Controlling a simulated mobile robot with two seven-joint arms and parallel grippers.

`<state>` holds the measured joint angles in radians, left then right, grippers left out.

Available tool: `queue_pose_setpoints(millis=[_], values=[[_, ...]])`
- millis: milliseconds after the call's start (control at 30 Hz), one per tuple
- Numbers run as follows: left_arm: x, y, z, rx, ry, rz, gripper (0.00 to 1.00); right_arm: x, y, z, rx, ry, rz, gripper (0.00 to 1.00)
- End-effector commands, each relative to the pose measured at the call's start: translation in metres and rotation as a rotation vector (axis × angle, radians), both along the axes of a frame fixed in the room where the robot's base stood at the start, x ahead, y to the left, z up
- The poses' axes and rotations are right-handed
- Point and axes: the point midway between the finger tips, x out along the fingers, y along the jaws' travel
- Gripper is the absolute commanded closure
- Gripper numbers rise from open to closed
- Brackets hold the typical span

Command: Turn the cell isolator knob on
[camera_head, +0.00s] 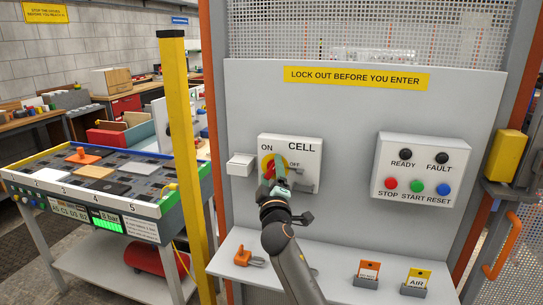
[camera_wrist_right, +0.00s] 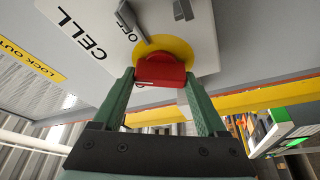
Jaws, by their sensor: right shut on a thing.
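The cell isolator (camera_head: 310,178) is a pale box on the grey panel, marked CELL, with ON at upper left and OFF to the right. Its red knob (camera_head: 267,166) sits on a yellow disc and is partly hidden by my right gripper (camera_head: 272,180). In the right wrist view the red knob (camera_wrist_right: 160,72) lies between the two green fingers of my right gripper (camera_wrist_right: 158,88), which is shut on it. The yellow disc (camera_wrist_right: 202,42) shows behind, and OFF lies at upper left. I cannot tell exactly where the knob points. My left gripper is out of view.
A button box (camera_head: 421,171) is to the right on the panel. The shelf below holds an orange padlock (camera_head: 243,256) and tags in holders (camera_head: 368,272). A yellow post (camera_head: 186,150) and a trolley (camera_head: 100,260) stand at left.

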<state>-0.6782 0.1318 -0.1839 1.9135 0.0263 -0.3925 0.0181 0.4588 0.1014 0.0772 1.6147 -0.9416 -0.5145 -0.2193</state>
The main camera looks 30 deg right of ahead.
Motion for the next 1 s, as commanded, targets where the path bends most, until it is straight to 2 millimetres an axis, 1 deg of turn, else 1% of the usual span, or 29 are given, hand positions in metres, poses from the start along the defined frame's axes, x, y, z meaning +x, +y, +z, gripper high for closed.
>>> queue_pose_setpoints(millis=[33, 200, 600, 1000], values=[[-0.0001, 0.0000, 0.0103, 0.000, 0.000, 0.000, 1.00, -0.0003, -0.0006, 0.0066, -0.030, 0.031, 0.001, 0.81], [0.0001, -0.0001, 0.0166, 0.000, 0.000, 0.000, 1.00, -0.0003, -0.0009, 0.0042, -0.132, 0.147, 0.000, 0.81], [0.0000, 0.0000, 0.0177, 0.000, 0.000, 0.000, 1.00, -0.0003, -0.0009, 0.0021, -0.305, 0.351, -0.002, 0.81], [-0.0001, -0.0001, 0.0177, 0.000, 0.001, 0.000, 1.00, -0.0002, -0.0007, 0.0021, -0.358, 0.415, -0.002, 0.81]])
